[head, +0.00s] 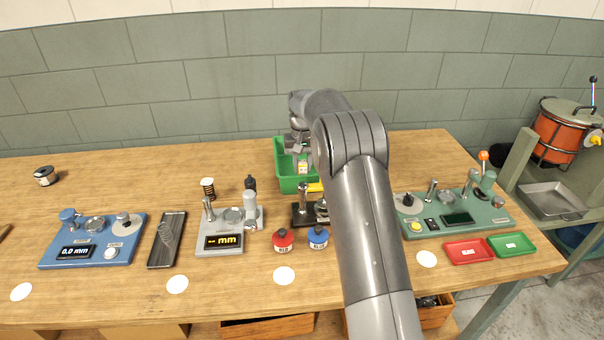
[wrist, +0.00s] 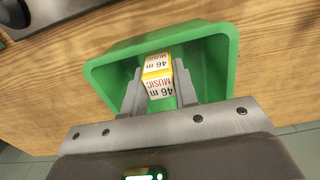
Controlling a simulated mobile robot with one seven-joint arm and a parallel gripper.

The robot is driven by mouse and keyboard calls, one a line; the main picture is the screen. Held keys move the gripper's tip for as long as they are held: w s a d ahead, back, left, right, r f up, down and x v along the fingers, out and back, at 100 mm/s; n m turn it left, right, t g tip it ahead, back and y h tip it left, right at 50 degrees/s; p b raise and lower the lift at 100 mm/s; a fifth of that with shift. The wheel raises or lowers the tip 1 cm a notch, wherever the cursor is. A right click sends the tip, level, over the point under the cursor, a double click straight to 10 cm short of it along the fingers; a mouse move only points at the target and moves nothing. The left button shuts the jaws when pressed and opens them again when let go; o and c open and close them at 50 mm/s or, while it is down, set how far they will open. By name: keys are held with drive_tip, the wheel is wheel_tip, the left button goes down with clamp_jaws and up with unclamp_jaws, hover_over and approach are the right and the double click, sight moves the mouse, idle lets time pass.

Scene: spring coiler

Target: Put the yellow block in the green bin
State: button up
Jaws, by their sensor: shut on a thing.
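The yellow block (wrist: 157,77), with white labels reading "46 m" and "MUSIC", is between the fingers of my gripper (wrist: 158,90) in the wrist view. My gripper is shut on it. The green bin (wrist: 100,75) lies below and around the block in that view. In the head view my gripper (head: 302,158) is over the green bin (head: 287,184), and the block (head: 303,168) shows small beneath it. My arm hides the bin's right part. I cannot tell whether the block touches the bin floor.
Red (head: 283,239) and blue (head: 318,237) bottles and a black device (head: 303,213) stand in front of the bin. A grey gauge (head: 230,230) is to the left. A green machine (head: 455,215) is to the right.

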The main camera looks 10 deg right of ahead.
sight(302, 177)
drive_tip(key=shift+f, duration=2.6)
drive_tip(key=shift+f, duration=0.15)
drive_tip(key=o, duration=0.9)
drive_tip(key=shift+o, duration=0.2)
